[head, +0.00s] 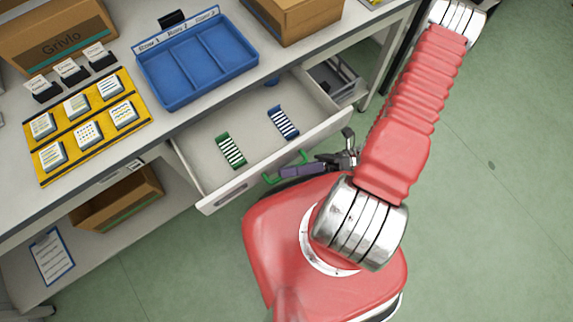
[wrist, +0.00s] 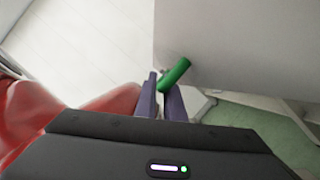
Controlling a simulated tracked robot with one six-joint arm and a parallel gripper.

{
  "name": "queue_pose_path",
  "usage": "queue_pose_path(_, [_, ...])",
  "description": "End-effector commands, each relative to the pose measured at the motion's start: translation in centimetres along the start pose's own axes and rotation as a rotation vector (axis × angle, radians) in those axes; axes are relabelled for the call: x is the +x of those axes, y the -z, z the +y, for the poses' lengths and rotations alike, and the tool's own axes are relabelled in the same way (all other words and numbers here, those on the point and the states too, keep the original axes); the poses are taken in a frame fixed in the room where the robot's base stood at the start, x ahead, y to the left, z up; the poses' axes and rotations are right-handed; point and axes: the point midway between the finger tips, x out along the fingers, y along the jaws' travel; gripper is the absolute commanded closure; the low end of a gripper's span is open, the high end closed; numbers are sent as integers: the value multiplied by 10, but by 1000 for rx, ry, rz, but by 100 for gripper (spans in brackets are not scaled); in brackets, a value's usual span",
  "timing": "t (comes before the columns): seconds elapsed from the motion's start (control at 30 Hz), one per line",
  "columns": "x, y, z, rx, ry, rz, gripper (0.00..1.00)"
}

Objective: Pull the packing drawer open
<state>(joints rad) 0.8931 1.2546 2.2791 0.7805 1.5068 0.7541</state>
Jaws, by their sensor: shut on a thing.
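The packing drawer (head: 205,172) is pulled out from under the bench top in the head view, showing its pale inside. A green striped piece (head: 231,151) and a blue striped piece (head: 283,122) lie apart on its floor. The green handle (head: 271,180) is on the drawer's front; it also shows in the wrist view (wrist: 176,72). My gripper (head: 302,165) is at the drawer front, its purple fingers shut on the handle. In the wrist view the fingers (wrist: 160,88) close around the lower part of the green bar. Part of the handle is hidden by the fingers.
On the bench top are a blue compartment tray (head: 170,103), a yellow board (head: 66,133) with several white tiles, and cardboard boxes (head: 60,35). A lower shelf holds an open box (head: 118,197) and a clipboard (head: 52,257). Green floor (head: 480,230) is clear at right.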

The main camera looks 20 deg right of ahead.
Motion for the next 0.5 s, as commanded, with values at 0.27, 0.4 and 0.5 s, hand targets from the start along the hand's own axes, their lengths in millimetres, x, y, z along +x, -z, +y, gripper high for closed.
queue_pose_path(0.27, [0, -2, -4, -5, 3, 12, 100])
queue_pose_path(0.4, [1, -1, -4, -4, 0, 15, 83])
queue_pose_path(0.5, [1, -1, -3, -3, -2, 16, 83])
